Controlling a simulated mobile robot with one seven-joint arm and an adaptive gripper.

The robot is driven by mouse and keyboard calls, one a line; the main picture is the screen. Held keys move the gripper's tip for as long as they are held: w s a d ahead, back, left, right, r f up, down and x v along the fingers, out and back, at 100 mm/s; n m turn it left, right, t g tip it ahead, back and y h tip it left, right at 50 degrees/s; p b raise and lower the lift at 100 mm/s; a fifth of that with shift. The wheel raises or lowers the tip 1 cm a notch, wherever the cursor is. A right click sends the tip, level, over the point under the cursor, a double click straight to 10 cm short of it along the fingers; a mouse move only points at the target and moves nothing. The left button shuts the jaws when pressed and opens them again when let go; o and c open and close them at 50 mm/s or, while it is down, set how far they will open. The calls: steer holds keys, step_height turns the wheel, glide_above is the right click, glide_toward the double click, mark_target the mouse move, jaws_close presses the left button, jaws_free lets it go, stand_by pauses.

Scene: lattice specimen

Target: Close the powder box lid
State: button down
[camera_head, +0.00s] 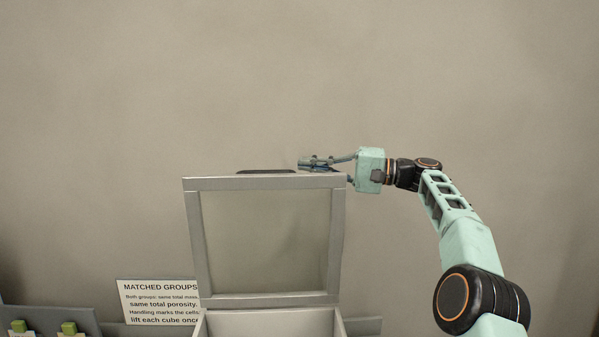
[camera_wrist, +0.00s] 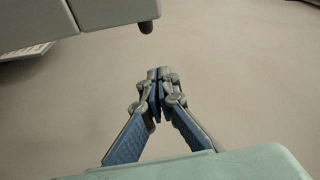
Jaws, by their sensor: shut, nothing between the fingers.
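The powder box lid (camera_head: 337,240) is a grey frame with a see-through middle. It stands raised, nearly upright, above the grey powder box (camera_head: 270,323), whose lower part is cut off by the picture's bottom edge. A dark handle (camera_head: 266,172) shows at the lid's top edge. My gripper (camera_head: 301,163) is shut and empty, pointing left at the height of the lid's top edge, near its right part. In the wrist view my gripper (camera_wrist: 158,75) has its fingertips together, with a grey edge of the lid (camera_wrist: 100,12) at upper left, apart from them.
A white sign (camera_head: 158,302) headed "MATCHED GROUPS" stands left of the box. Green cubes (camera_head: 68,328) sit near a grey panel at lower left. A plain wall (camera_head: 300,70) fills the back. The space above the lid is clear.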

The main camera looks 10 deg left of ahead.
steer(key=shift+s+a+f+b, duration=0.1)
steer(key=shift+s+a+b, duration=0.2)
steer(key=shift+s+b, duration=0.25)
steer(key=shift+s+a+f+b, duration=0.1)
steer(key=shift+s+a+b, duration=0.15)
steer(key=shift+s+b, duration=0.3)
steer(key=shift+s+a+f+b, duration=0.1)
steer(key=shift+s+a+b, duration=0.25)
steer(key=shift+s, duration=0.35)
steer(key=shift+s+f, duration=0.1)
